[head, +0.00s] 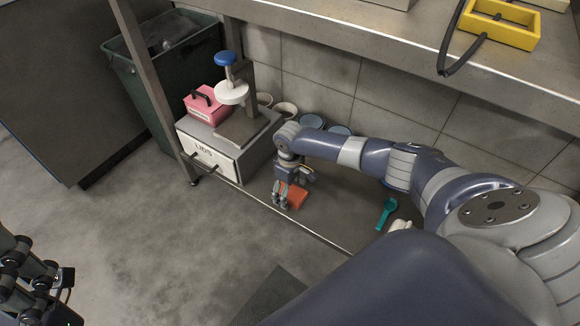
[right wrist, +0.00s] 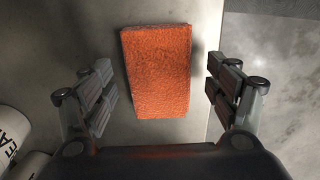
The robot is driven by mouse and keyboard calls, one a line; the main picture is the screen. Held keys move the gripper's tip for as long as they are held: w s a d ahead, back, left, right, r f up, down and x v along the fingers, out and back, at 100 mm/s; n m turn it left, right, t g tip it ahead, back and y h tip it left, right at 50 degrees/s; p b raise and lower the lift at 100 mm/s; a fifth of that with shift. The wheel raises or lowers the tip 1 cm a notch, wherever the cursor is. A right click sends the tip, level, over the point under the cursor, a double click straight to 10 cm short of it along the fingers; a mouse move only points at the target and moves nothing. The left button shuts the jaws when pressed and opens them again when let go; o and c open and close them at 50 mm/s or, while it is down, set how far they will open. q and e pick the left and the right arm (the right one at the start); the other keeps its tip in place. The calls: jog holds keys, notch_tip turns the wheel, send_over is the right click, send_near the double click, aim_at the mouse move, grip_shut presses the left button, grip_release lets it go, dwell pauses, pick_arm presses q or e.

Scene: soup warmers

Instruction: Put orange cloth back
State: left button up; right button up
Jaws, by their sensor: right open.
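The orange cloth (head: 297,196) is a small folded rectangle lying flat on the lower metal shelf (head: 340,222). In the right wrist view the cloth (right wrist: 157,70) lies ahead of and between the fingers, apart from both. My right gripper (head: 280,194) is open and empty, pointing down close above the cloth, and covers part of it in the head view. Both its fingers show in the right wrist view (right wrist: 160,90). My left gripper (head: 38,285) shows in part at the lower left, over the floor; its fingertips are not clear.
A white LIDS drawer box (head: 205,155) stands left of the cloth, with a pink box (head: 208,104) on it. A teal utensil (head: 386,213) lies to the right. Several bowls (head: 286,109) stand behind. The upper shelf (head: 400,45) overhangs, with a yellow tray (head: 500,25).

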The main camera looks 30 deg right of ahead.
jog(key=shift+r, duration=0.1)
notch_tip(320, 180, up, 12)
dwell(0.5)
